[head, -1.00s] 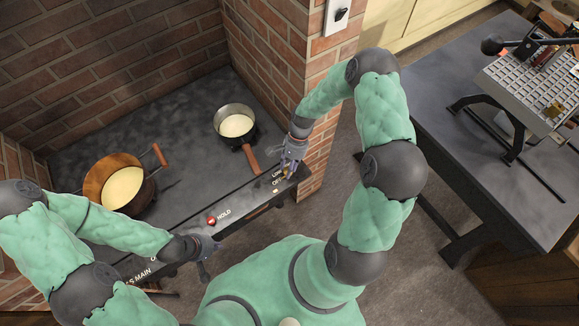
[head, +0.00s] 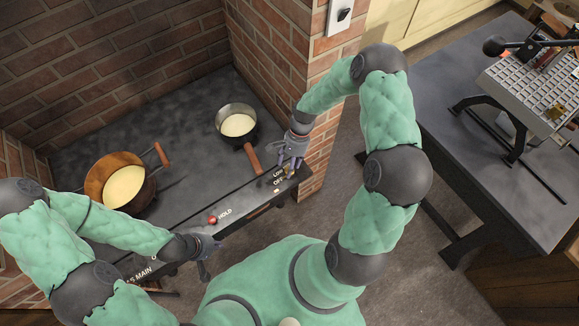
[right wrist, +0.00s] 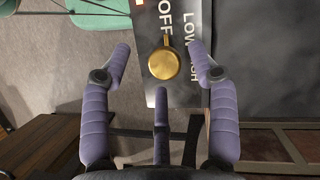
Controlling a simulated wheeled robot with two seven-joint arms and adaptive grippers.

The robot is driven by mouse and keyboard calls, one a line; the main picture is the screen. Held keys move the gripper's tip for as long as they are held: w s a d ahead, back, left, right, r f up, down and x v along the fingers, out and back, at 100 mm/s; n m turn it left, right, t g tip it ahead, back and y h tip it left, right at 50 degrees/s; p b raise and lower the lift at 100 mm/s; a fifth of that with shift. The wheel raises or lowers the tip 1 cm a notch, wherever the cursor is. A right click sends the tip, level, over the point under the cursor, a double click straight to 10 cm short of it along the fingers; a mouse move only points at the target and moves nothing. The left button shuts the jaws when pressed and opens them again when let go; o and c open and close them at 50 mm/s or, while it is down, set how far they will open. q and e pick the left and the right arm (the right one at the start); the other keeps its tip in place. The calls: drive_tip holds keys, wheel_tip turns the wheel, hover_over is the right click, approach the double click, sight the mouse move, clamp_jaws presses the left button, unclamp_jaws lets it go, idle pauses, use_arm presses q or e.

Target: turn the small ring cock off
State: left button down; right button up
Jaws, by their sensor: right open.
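The small ring cock is a round brass knob (right wrist: 163,64) on the dark front panel, by the words OFF, LOW and HIGH. A short brass tab at its top in the right wrist view points roughly toward OFF. In the head view it is mostly hidden at my right gripper (head: 289,168), at the panel's right end. In the right wrist view my right gripper (right wrist: 163,75) is open, its purple fingers spread on either side of the knob, with no contact visible. My left gripper (head: 210,260) is empty, fingers apart, in front of the panel's left part.
A small pan (head: 237,122) of pale liquid stands behind the right gripper, its wooden handle (head: 252,158) near it. A copper pot (head: 112,168) stands left. A red HOLD button (head: 213,220) is on the panel. A brick pillar (head: 322,130) rises at right.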

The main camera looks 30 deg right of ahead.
wheel_tip(320, 180, up, 8)
drive_tip(key=shift+f, duration=0.15)
drive_tip(key=shift+s+f, duration=0.1)
idle(0.6)
